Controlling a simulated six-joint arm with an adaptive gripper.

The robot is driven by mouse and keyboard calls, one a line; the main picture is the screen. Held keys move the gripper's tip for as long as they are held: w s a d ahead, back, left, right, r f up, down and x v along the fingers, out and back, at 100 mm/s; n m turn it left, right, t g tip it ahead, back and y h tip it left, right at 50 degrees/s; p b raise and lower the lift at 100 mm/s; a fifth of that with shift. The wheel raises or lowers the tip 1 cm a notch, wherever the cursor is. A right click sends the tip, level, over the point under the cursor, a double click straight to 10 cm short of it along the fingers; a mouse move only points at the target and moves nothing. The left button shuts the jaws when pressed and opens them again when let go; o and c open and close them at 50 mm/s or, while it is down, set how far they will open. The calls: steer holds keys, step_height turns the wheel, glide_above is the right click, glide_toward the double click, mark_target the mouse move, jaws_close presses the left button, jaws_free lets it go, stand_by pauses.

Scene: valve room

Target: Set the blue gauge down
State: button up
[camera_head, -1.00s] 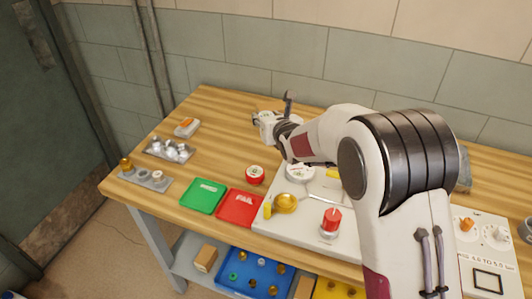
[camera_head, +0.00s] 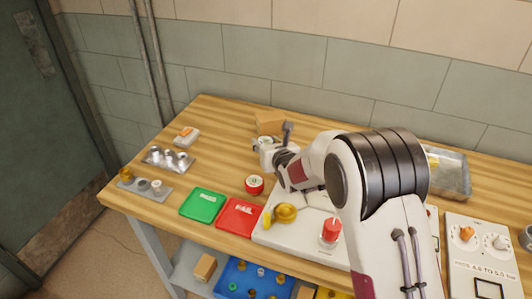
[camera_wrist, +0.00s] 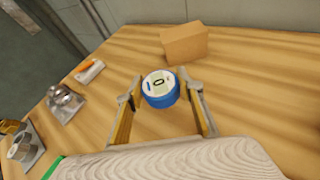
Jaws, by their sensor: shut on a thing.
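The blue gauge (camera_wrist: 160,90) is a short round piece with a blue side and a white dial face, seen in the wrist view. My gripper (camera_wrist: 161,92) has one finger on each side of it and is shut on it. The dial faces up toward the wrist camera. In the head view my gripper (camera_head: 259,148) is over the back middle of the wooden table (camera_head: 215,135). The gauge is mostly hidden there by the gripper. I cannot tell whether its underside touches the wood.
A cardboard box (camera_head: 270,122) stands just behind my gripper. A red round gauge (camera_head: 254,185), a green tray (camera_head: 203,205) and a red tray (camera_head: 240,216) lie nearer the front. Metal holders (camera_head: 168,159) stand at left. Bare wood lies left of the gripper.

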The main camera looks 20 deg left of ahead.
steer(key=shift+f, duration=0.2)
steer(key=shift+f, duration=1.7)
steer(key=shift+f, duration=0.15)
steer(key=o, duration=1.3)
steer(key=shift+v, duration=6.05)
